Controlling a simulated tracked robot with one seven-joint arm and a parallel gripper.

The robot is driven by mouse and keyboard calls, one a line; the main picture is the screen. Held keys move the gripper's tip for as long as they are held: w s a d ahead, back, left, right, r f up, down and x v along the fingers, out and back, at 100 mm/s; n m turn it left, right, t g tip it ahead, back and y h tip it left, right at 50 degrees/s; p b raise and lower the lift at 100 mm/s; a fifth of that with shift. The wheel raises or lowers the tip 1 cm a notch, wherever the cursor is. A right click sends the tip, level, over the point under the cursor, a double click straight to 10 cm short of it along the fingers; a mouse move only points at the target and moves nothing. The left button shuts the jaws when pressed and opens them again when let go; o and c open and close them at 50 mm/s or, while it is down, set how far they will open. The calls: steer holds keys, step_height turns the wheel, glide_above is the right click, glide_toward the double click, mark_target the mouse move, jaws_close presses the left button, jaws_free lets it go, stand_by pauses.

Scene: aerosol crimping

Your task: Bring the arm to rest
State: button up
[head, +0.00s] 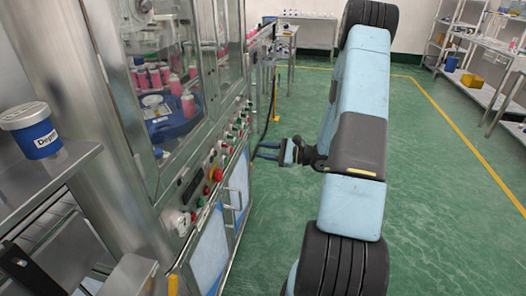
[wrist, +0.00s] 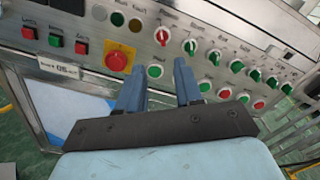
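My arm shows in the head view as pale blue links, bent, with a dark forearm section in front of the machine. My gripper (head: 257,151) points left at the machine's control panel (head: 228,152). It also shows in the wrist view (wrist: 159,68), with its two blue fingers apart and nothing between them. A green button (wrist: 155,71) shows between the fingers. Whether the fingertips touch the panel cannot be told.
The panel carries a red emergency button (wrist: 117,61) and several green and red knobs. Pink cans (head: 175,86) stand inside the machine. Green floor (head: 440,190) is free at right.

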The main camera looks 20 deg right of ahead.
steer(key=s+a+r+n+g+h, duration=0.5)
steer(key=s+a+r+n+g, duration=0.7)
steer(key=r, duration=0.4)
steer(key=s+d+r+n+t+h, duration=0.2)
steer(key=s+r+n+t+h, duration=0.5)
steer(key=s+r, duration=0.6)
steer(key=s+h, duration=0.2)
steer(key=s, duration=0.1)
steer(key=shift+d+r+h, duration=0.3)
steer(key=shift+r, duration=0.1)
steer(key=shift+s, duration=0.1)
